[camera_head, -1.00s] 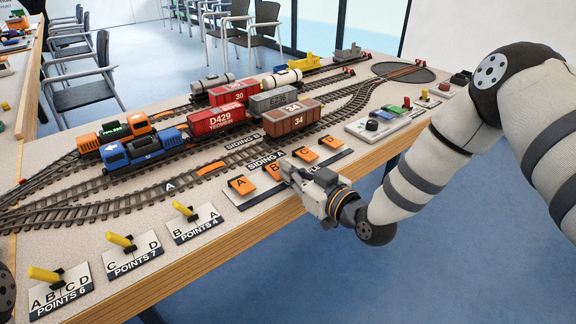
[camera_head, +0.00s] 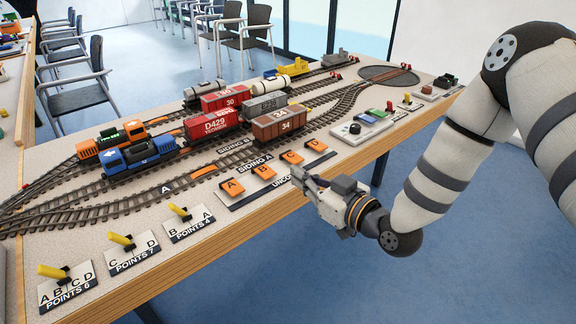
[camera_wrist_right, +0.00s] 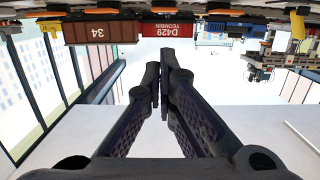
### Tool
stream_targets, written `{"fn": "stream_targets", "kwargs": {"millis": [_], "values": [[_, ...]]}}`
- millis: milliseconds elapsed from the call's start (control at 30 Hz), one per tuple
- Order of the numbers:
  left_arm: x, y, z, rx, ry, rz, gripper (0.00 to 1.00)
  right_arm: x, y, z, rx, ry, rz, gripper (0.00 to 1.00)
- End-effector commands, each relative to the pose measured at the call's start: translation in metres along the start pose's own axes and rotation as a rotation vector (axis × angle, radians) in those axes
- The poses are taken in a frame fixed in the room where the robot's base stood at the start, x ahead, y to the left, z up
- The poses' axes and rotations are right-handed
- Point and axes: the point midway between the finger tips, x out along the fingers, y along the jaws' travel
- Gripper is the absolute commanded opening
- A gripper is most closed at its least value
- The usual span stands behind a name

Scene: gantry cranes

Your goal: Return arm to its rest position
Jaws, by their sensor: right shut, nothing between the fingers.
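My right gripper (camera_head: 298,176) is shut and empty. My right arm comes in from the right side of the head view. My left gripper does not show.
The uncoupler panel (camera_head: 228,204) has orange buttons. Points levers with yellow handles (camera_head: 120,240) line the front edge. A blue locomotive (camera_head: 140,155), a red D429 wagon (camera_head: 212,124) and a brown wagon (camera_head: 279,123) stand on the tracks. Open floor (camera_head: 300,270) lies in front.

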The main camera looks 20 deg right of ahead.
Motion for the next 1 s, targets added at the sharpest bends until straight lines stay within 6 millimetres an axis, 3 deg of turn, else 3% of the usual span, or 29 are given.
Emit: {"fn": "stream_targets", "kwargs": {"millis": [200,700,767,867,900,967,1000], "values": [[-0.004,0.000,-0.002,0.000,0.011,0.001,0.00,-0.020,0.000,0.001,-0.001,0.002,0.000,0.00],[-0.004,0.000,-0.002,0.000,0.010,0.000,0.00,-0.022,-0.002,0.007,0.005,-0.018,-0.002,0.00],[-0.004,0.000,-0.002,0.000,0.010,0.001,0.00,-0.027,-0.010,0.028,0.027,-0.089,-0.008,0.00],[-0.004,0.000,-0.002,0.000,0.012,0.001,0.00,-0.055,-0.034,0.096,0.102,-0.338,-0.010,0.00],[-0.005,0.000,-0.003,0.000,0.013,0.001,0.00,-0.076,-0.047,0.128,0.139,-0.467,-0.006,0.00],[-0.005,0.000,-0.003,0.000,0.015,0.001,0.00,-0.114,-0.065,0.173,0.191,-0.663,0.010,0.00],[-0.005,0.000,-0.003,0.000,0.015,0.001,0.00,-0.143,-0.076,0.199,0.223,-0.793,0.024,0.00]]}}
